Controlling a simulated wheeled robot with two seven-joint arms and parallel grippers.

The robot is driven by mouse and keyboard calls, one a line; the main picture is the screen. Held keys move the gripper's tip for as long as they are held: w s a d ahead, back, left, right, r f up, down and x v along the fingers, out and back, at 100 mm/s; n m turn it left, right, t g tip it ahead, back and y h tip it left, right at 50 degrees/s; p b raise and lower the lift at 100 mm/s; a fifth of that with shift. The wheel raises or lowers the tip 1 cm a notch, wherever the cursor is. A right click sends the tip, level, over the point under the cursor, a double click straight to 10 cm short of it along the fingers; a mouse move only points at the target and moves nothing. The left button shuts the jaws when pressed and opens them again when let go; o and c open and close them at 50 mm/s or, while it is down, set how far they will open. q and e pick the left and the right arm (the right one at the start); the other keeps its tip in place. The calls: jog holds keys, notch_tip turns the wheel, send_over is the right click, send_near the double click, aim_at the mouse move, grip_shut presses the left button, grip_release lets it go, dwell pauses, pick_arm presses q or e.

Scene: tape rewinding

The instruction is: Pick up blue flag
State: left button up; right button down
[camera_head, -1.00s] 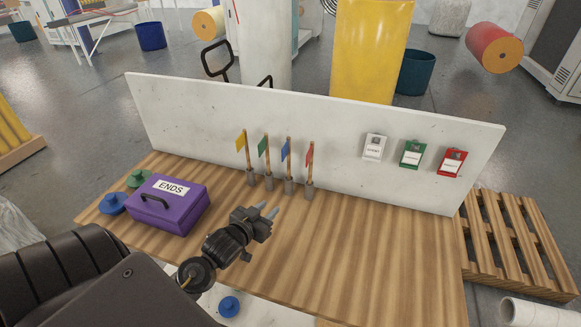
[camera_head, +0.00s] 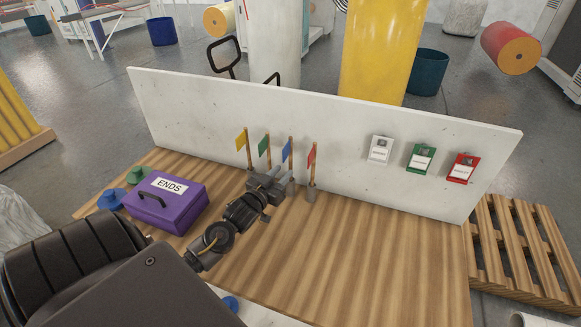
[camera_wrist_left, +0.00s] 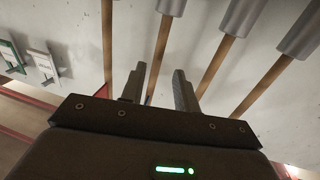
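The blue flag (camera_head: 287,150) stands upright on a wooden pole, third from the left in a row of flags before the white board. My right gripper is not in view.
Yellow (camera_head: 241,141) and green (camera_head: 264,145) flags stand left of it, a red flag (camera_head: 311,154) close right. A purple box (camera_head: 172,207) labelled ENDS is at left. The white board (camera_head: 340,150) rises behind. The wooden table (camera_head: 380,250) is clear at right.

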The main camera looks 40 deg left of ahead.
aim_at(290, 167)
pick_arm(q)
jog(key=w+p, duration=0.2)
jog(key=w, duration=0.3)
jog(key=shift+w+a+f, duration=0.1)
jog(key=shift+w+a, duration=0.05)
grip_shut()
